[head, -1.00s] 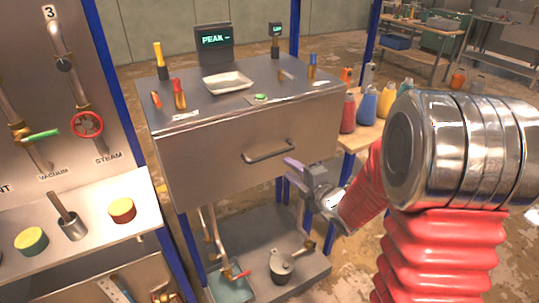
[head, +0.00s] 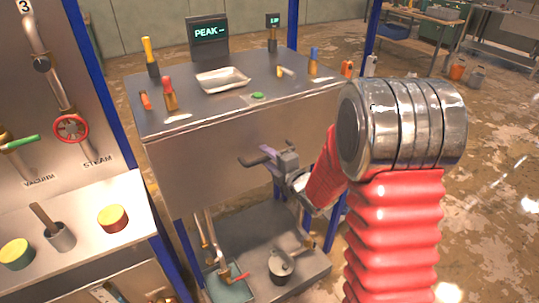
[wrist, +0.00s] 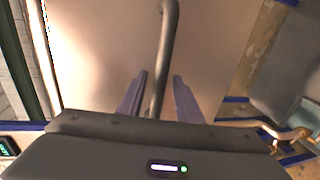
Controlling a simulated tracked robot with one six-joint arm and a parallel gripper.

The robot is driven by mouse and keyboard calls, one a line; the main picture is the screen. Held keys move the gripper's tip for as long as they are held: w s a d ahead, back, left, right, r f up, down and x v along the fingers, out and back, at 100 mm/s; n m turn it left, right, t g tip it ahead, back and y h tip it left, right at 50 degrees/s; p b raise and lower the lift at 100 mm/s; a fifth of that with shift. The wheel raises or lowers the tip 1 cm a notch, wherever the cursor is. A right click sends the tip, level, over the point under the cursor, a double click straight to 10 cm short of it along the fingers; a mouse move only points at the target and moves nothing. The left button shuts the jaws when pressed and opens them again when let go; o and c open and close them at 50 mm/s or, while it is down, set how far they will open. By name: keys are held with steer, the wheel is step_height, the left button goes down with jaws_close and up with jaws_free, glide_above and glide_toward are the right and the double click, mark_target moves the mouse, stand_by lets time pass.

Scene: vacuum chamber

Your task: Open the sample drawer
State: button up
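The sample drawer has a plain metal front (head: 190,165) in the cabinet below the PEAK display. The front looks flush with the cabinet. Its grey bar handle (wrist: 168,40) shows clearly in the wrist view, running down between the fingers. My gripper (head: 256,155) is at the drawer front and largely covers the handle in the head view. In the wrist view my gripper (wrist: 160,76) has its two purple-grey fingers apart, one on each side of the bar. A gap shows beside the bar, so the fingers are not closed on it.
The cabinet top (head: 215,108) holds a white tray (head: 222,79), a green button (head: 257,96) and several small tools. A pot (head: 282,266) and piping are on the lower shelf. A panel with a red valve wheel (head: 71,129) stands left. Open floor lies to the right.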

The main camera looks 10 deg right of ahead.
steer(key=shift+d, duration=0.2)
steer(key=shift+c, duration=0.6)
jaws_close()
steer(key=shift+d, duration=0.1)
